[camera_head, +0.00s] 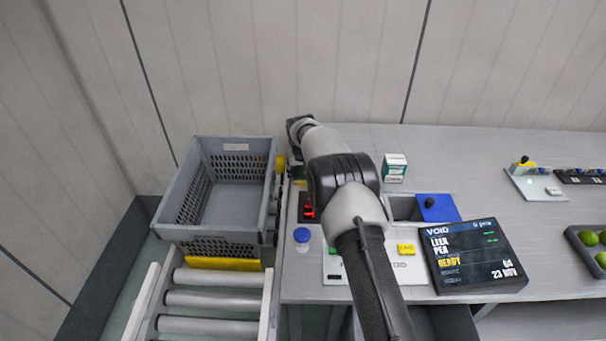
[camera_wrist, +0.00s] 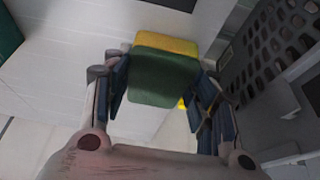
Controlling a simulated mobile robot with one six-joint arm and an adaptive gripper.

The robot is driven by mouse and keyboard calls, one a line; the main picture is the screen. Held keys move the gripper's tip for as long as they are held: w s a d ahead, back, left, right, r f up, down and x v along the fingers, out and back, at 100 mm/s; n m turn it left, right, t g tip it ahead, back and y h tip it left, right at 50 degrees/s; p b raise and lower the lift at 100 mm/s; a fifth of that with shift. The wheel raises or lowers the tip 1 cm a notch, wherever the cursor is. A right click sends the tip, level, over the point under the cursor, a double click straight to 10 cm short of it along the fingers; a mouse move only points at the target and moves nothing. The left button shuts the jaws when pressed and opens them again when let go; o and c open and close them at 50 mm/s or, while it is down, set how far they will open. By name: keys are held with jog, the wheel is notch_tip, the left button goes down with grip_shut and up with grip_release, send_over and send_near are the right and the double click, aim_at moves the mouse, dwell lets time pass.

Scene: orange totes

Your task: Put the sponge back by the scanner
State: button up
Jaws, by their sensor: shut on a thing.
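In the wrist view my gripper (camera_wrist: 162,92) is shut on a sponge (camera_wrist: 165,78) with a green face and a yellow layer along its far edge. The sponge sits between the two dark finger pads. In the head view my own arm hides the gripper's fingers, and I cannot clearly make out the sponge there. A black device with a red glow (camera_head: 307,208) stands on the bench just left of my arm, partly covered by it; I cannot tell whether it is the scanner.
A grey crate (camera_head: 168,212) stands on rollers (camera_head: 198,299) left of the bench; its perforated wall (camera_wrist: 262,62) is close on the wrist view's right. A blue-capped jar (camera_head: 302,236), a green-white box (camera_head: 394,167), a blue-lidded bin (camera_head: 438,208) and a display (camera_head: 475,256) stand around my arm.

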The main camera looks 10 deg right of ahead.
jog(key=shift+r, duration=0.1)
jog(key=shift+f, duration=0.2)
jog(key=o, duration=0.9)
jog(key=shift+o, duration=0.2)
